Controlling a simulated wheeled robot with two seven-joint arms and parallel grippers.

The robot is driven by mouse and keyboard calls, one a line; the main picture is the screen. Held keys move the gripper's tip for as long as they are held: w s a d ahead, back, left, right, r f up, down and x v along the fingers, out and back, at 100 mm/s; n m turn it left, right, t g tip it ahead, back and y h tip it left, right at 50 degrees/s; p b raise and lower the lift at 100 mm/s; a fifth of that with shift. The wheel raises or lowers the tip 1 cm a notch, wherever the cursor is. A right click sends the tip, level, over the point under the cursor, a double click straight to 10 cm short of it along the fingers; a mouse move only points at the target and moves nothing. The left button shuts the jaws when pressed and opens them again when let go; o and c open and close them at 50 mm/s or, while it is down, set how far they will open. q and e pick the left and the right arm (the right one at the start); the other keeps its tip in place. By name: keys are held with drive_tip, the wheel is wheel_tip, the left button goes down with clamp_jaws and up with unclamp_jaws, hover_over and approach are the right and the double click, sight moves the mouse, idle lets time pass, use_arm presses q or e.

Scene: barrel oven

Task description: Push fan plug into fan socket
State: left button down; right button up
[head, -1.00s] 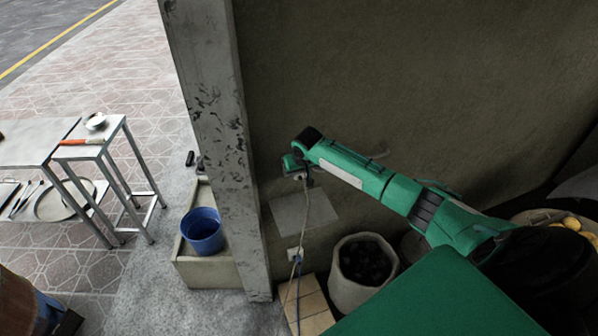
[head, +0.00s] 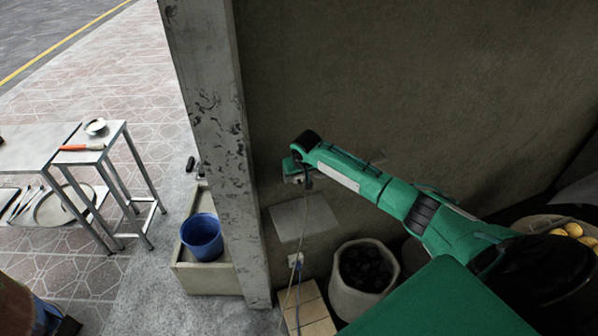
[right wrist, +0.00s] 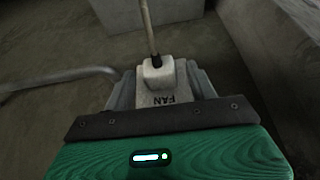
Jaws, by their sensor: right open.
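The right gripper (head: 297,166) is up against the wall by the pillar. In the right wrist view its two grey fingers (right wrist: 162,88) stand apart on either side of a white plug (right wrist: 157,73), with a grey cord running up from it. A pale piece marked FAN (right wrist: 170,99) lies directly below the plug, between the fingers. I cannot tell how deep the plug sits or whether the fingers touch it. In the head view the gripper mostly hides the plug, and the cord (head: 305,215) hangs below. My left gripper is not in view.
A pale panel (head: 303,217) is on the wall below the gripper, with a small white fitting (head: 296,260) lower down. A concrete pillar (head: 217,130) stands close on the left. A pot of dark lumps (head: 340,290) and a blue bucket (head: 201,237) stand below.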

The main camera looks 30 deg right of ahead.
drive_tip(key=b+v, duration=0.3)
drive_tip(key=v, duration=1)
drive_tip(key=shift+s+r+b, duration=0.2)
drive_tip(key=shift+r+b, duration=0.1)
drive_tip(key=shift+b, duration=0.05)
drive_tip(key=shift+a, duration=0.1)
